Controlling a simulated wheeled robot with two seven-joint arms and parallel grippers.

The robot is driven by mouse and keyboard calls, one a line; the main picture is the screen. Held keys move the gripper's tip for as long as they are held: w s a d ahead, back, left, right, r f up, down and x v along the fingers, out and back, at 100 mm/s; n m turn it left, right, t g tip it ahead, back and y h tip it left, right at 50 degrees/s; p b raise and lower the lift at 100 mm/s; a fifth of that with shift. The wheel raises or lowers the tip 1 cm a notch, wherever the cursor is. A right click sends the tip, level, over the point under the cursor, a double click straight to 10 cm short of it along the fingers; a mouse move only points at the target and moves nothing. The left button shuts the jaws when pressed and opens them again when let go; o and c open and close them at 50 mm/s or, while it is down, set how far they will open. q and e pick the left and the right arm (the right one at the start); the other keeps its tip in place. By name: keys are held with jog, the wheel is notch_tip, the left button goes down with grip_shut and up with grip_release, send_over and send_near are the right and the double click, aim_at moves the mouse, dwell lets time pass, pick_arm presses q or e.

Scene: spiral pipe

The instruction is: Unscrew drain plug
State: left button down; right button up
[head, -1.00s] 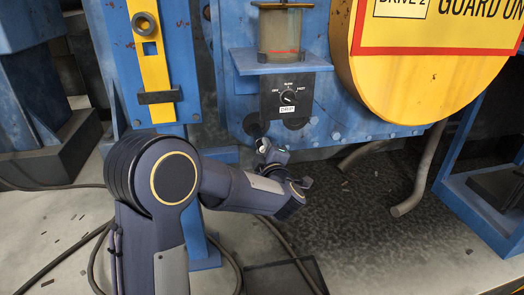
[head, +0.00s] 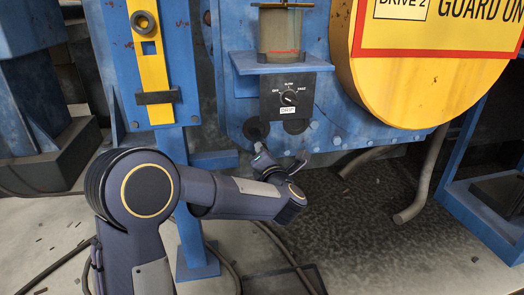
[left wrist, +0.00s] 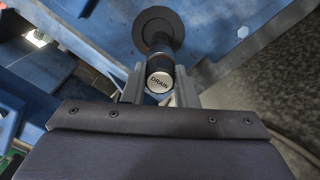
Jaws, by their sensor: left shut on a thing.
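My left gripper (left wrist: 158,92) is shut on the plug, one finger on each side. My right gripper is not in view.
A control box with a knob (head: 289,98) and a glass vessel (head: 280,32) on a blue shelf (head: 285,66) are above the gripper. A yellow guard (head: 400,85) and bent pipe (head: 420,185) are on the right. Dark wet floor (head: 360,240) lies below.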

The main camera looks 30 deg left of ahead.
pick_arm(q)
jog(key=n, duration=0.4)
jog(key=c, duration=1.4)
grip_release()
jog(key=shift+o, duration=0.2)
jog(key=m+p, duration=1.9)
jog(key=m, duration=1)
jog(key=shift+f+m, duration=0.1)
jog(key=shift+m, duration=0.3)
